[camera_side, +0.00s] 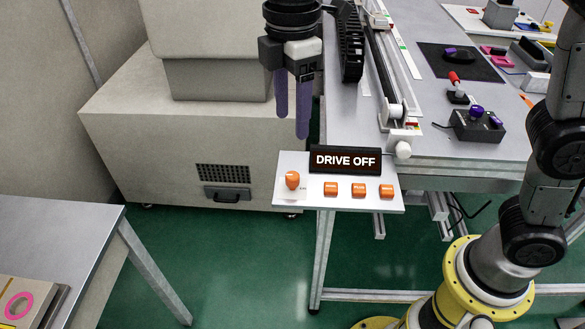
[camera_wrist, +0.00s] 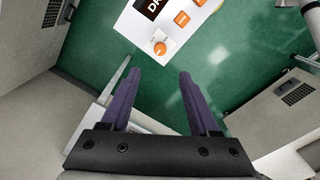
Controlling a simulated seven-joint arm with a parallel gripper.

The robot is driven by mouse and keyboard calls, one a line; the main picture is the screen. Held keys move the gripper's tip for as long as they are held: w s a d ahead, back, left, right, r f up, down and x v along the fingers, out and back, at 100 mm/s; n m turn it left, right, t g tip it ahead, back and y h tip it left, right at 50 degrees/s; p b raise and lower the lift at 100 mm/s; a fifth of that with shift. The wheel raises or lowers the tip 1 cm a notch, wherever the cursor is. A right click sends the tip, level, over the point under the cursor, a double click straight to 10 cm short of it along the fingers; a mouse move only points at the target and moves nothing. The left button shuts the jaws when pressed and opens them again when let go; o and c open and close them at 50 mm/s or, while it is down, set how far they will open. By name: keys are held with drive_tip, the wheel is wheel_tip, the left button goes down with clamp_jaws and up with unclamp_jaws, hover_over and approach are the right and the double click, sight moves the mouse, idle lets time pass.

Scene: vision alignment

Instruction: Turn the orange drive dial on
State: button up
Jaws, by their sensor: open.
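The orange drive dial (camera_side: 292,180) is at the left end of a white panel (camera_side: 310,202). A black sign (camera_side: 345,160) on the panel reads "DRIVE OFF". In the wrist view the dial (camera_wrist: 160,48) lies beyond the fingertips, roughly between them. My gripper (camera_side: 292,115) hangs above the panel with its purple fingers pointing down, open and empty. In the wrist view my gripper (camera_wrist: 158,72) also shows its two fingers spread apart. The fingers are apart from the dial.
Several orange buttons (camera_side: 358,189) sit on the panel to the right of the dial. A linear rail (camera_side: 385,75) and a black control box (camera_side: 477,125) with purple knobs stand on the bench (camera_side: 345,115) behind. A large beige cabinet (camera_side: 150,125) is at the left. Space directly above the dial looks clear.

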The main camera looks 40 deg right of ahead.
sight(292, 175)
wheel_tip(292, 175, down, 13)
drive_tip(key=shift+r, duration=0.1)
idle(0.3)
clamp_jaws()
